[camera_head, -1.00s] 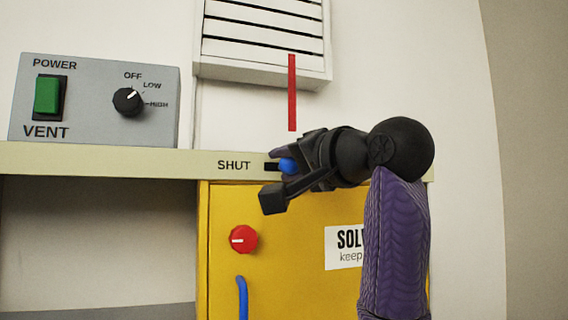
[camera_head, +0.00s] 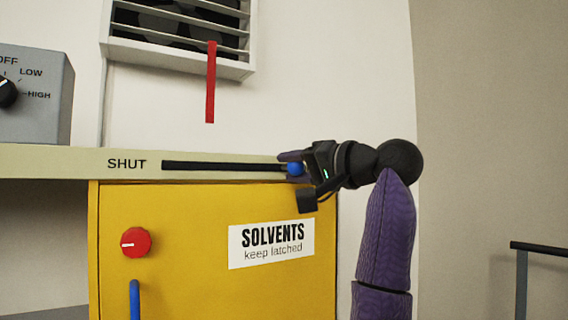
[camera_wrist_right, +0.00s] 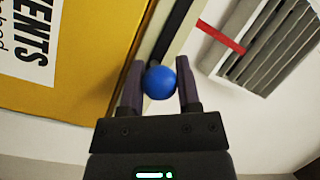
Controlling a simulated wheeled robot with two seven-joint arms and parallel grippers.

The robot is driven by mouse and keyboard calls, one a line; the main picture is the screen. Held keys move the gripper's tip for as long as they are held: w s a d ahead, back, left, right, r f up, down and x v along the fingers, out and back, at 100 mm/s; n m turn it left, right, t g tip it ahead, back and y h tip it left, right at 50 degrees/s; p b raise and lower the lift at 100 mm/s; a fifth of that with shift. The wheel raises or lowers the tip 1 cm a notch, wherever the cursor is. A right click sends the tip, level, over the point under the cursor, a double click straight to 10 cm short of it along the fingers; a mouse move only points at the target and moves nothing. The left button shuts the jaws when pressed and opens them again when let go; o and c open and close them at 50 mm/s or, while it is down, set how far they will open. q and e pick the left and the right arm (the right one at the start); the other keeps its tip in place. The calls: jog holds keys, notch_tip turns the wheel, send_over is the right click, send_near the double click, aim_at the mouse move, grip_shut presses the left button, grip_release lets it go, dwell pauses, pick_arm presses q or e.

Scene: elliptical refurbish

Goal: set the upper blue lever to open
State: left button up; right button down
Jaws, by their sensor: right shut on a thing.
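The upper blue lever's round knob (camera_head: 295,169) is at the right part of a dark horizontal slot (camera_head: 220,166) in the pale shelf edge. The word SHUT is printed left of the slot; any label at the right end is hidden behind my gripper. My right gripper (camera_head: 293,172) is shut on the blue knob. In the right wrist view the knob (camera_wrist_right: 159,82) sits between the two purple fingers of the gripper (camera_wrist_right: 160,85). The vent above has its slats tilted open (camera_head: 185,22), with dark gaps between them. My left gripper is not in view.
Below is a yellow cabinet (camera_head: 180,215) with a SOLVENTS label, a red knob (camera_head: 136,242) and a lower blue handle (camera_head: 135,300). A red strip (camera_head: 211,85) hangs below the vent. A grey control box (camera_head: 40,95) stands at the left. A dark rail (camera_head: 540,248) is at the right.

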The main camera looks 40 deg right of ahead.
jog(key=c, duration=0.7)
grip_release()
jog(key=shift+c, duration=0.2)
jog(key=o, duration=0.4)
jog(key=shift+s+d, duration=0.15)
jog(key=shift+d, duration=0.2)
jog(key=shift+o, duration=0.2)
jog(key=shift+a, duration=0.1)
jog(key=shift+a, duration=0.1)
jog(key=s+d+b, duration=0.1)
jog(key=s+b, duration=0.2)
jog(key=s, duration=0.6)
jog(key=shift+s, duration=0.4)
jog(key=shift+d, duration=0.1)
